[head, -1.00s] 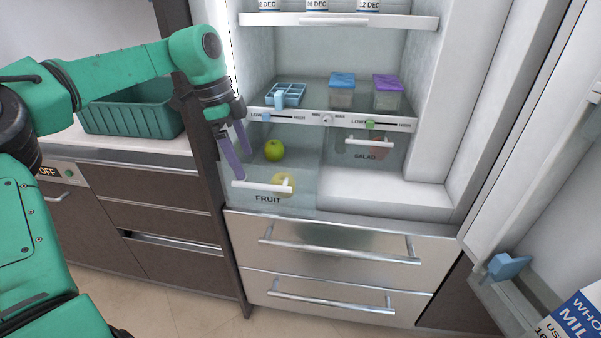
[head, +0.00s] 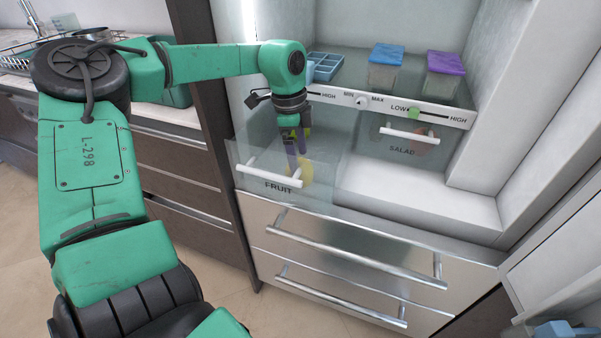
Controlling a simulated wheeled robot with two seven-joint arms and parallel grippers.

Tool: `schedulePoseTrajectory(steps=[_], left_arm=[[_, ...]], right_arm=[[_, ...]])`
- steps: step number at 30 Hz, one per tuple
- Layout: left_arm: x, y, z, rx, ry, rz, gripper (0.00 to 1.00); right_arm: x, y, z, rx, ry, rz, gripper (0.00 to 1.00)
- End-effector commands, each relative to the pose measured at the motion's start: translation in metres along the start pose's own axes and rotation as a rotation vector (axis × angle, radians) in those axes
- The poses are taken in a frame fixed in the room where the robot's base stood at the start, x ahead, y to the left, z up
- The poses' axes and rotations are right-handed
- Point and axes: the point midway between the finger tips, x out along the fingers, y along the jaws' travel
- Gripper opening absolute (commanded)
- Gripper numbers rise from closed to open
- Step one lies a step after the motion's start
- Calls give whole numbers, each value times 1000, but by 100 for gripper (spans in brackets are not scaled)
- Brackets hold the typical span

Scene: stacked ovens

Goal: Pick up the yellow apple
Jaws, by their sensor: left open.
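The yellow apple (head: 307,177) lies in the clear fruit drawer (head: 243,156), low behind its front panel, seen through the glass and partly covered by my gripper. The drawer is pulled out, with a white handle and the word FRUIT on its front. My left gripper (head: 297,161) points down into the drawer, its purple fingers open and right at the apple. I cannot tell whether they touch it or straddle it. The green apple is hidden now, behind my gripper or wrist. My right gripper is not in view.
The salad drawer (head: 397,150) is to the right, with a reddish thing inside. Above are a blue tray (head: 325,66), a blue-lidded box (head: 385,70) and a purple-lidded box (head: 443,76). Steel drawers (head: 350,245) lie below. The open fridge door (head: 560,250) bounds the right.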

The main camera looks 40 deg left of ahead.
Motion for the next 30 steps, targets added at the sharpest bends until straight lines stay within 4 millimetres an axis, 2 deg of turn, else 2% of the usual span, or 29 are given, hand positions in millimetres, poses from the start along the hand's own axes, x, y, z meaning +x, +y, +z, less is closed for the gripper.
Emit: schedulePoseTrajectory(steps=[3, 5, 12, 17, 18, 19, 26, 30], left_arm=[[25, 1, 2, -1, -1, 4, 100], [33, 1, 1, -1, 0, 3, 100], [36, 0, 1, -1, 1, 0, 100], [36, 0, 1, 0, 1, 0, 39], [36, 0, 1, 0, 1, 0, 24], [36, 0, 1, 0, 1, -1, 21], [34, 0, 1, 0, 1, -1, 21], [22, -1, -1, 0, 0, -3, 21]], right_arm=[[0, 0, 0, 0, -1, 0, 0], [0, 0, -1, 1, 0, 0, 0], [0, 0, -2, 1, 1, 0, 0], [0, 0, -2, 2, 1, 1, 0], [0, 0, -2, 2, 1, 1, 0], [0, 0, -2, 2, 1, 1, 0], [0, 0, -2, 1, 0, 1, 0], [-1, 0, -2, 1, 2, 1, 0]])
